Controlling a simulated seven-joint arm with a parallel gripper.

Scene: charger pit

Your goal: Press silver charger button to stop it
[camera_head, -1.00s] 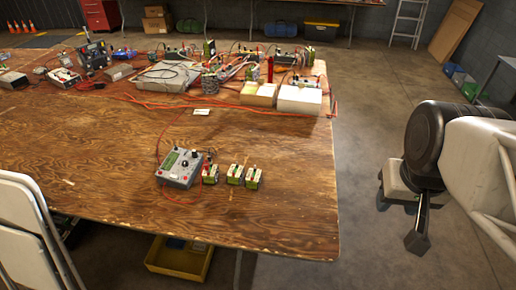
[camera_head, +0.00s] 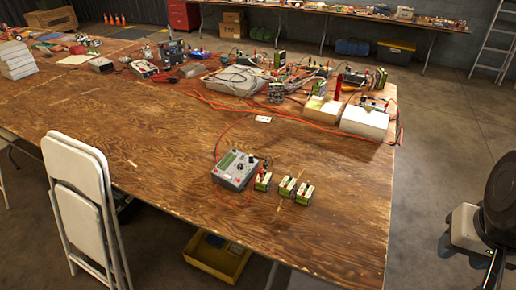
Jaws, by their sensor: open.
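The silver charger (camera_head: 235,171) sits on the wooden table (camera_head: 130,133), near its front right part. Its top face has a greenish display and a dark knob; the single buttons are too small to tell apart. A red wire runs from it toward the back of the table. Several small green battery packs stand just right of it, one close against its side. My gripper (camera_head: 484,268) is at the lower right edge, over the floor and well apart from the charger and the table. Its fingers are partly cut off by the frame; it is open and holds nothing visible.
Electronics, wires and two white boxes (camera_head: 364,121) crowd the table's back. A folded white chair (camera_head: 82,205) stands at the table's front left. A yellow bin (camera_head: 217,259) is under the table. The tabletop around the charger's front and left is mostly bare.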

